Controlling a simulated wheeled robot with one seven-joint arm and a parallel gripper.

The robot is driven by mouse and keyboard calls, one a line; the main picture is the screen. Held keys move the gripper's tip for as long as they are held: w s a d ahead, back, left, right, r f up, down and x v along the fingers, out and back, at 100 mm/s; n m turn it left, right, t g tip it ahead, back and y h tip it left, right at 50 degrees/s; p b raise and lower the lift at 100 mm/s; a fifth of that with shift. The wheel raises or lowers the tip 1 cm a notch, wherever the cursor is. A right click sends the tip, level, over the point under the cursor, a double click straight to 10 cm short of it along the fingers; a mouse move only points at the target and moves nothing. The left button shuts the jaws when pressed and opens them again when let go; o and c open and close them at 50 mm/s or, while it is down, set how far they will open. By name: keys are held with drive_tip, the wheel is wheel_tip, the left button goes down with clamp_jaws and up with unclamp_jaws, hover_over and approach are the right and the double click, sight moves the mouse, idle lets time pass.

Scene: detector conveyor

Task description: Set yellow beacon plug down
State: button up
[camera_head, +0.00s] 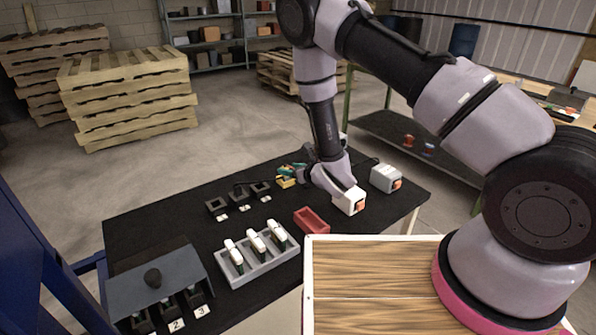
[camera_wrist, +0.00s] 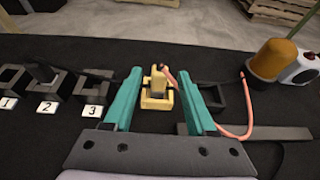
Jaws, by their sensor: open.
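The yellow beacon plug (camera_wrist: 157,94) stands between my fingers in the wrist view, with a red cable (camera_wrist: 250,120) curving off to the right. It shows small and partly covered in the head view (camera_head: 287,183). My gripper (camera_wrist: 160,82) has two teal fingers spread apart, one on each side of the plug, with dark gaps between. The plug seems to rest at the black table's surface; its underside is hidden. An orange beacon dome (camera_wrist: 274,58) stands to the right.
Black sockets numbered 1, 2 and 3 (camera_wrist: 66,85) lie left of my gripper. A dark frame (camera_wrist: 232,96) lies close right of it. On the black table are a red tray (camera_head: 312,220), a grey rack (camera_head: 262,269) and a grey hood (camera_head: 150,282).

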drive_tip(key=v, duration=0.5)
drive_tip(key=shift+s+d+r, duration=0.1)
drive_tip(key=shift+s+d, duration=0.05)
drive_tip(key=shift+s, duration=0.05)
drive_tip(key=w+d+r+m+h, duration=0.35)
drive_tip(key=d+r+m, duration=0.25)
drive_tip(key=r+m, duration=0.45)
drive_tip(key=w+d+r+m+h, duration=0.2)
drive_tip(key=w+d+r+m, duration=0.2)
drive_tip(key=d+r+m, duration=0.5)
drive_tip(key=s+d+r+m+g, duration=0.1)
drive_tip(key=s+d+r+m, duration=0.4)
drive_tip(key=r+m, duration=0.4)
drive_tip(key=s+d+r+m+g, duration=0.1)
drive_tip(key=s+d+r+m, duration=0.3)
drive_tip(key=s+r+m, duration=0.4)
drive_tip(key=s+d+r+m, duration=0.1)
drive_tip(key=s+r+m, duration=0.2)
drive_tip(key=s+m, duration=0.2)
drive_tip(key=s+d+r+m+g, duration=0.1)
drive_tip(key=s+r+m, duration=0.2)
drive_tip(key=s+m, duration=0.3)
drive_tip(key=s, duration=0.4)
drive_tip(key=shift+s+r+g, duration=0.2)
drive_tip(key=shift+s+g, duration=0.1)
drive_tip(key=shift+s, duration=0.05)
